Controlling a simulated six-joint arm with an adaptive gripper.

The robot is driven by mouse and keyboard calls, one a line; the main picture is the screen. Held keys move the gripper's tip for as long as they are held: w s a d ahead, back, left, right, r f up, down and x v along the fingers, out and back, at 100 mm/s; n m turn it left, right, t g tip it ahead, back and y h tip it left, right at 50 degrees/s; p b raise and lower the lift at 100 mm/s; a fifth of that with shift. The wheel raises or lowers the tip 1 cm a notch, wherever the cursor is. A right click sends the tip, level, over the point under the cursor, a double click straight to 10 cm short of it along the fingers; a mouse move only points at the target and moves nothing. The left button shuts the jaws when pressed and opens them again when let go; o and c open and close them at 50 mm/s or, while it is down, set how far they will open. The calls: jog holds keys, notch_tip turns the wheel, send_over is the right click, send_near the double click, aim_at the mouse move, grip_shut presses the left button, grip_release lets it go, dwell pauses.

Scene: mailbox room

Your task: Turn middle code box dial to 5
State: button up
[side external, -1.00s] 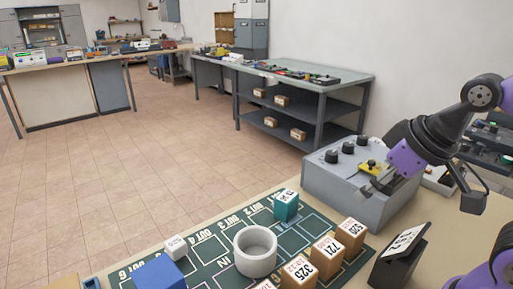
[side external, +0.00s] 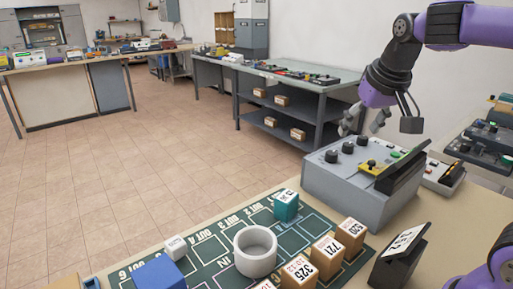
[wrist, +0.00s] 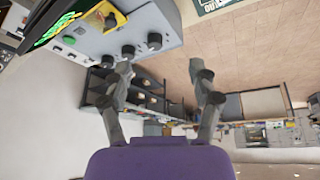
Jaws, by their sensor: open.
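The grey code box (side external: 340,187) stands at the back right of the work table, with several controls on its top. Its row of three black dials runs along the left edge; the middle dial (side external: 348,148) is between the other two. In the wrist view the middle dial (wrist: 128,51) is just beyond the left fingertip. Dial numbers are too small to read. My gripper (side external: 363,122) is above and behind the dial row, pointing down. In the wrist view my gripper (wrist: 163,72) is open, with nothing between its fingers.
A yellow plate with a black knob (side external: 372,167) and a tilted dark panel (side external: 402,172) are right of the dials. The panel shows green lit marks in the wrist view (wrist: 55,28). Numbered blocks (side external: 326,250) and a white cup (side external: 255,262) stand in front on a green mat.

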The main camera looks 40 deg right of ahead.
jog(key=w+d+m+g+h, duration=0.1)
jog(key=w+d+m+g, duration=0.1)
jog(key=w+d+m, duration=0.3)
jog(key=m+g, duration=0.1)
jog(key=m, duration=0.2)
send_near(349, 144)
jog(key=x, duration=0.9)
jog(key=shift+a, duration=0.1)
jog(key=shift+c, duration=0.5)
grip_shut()
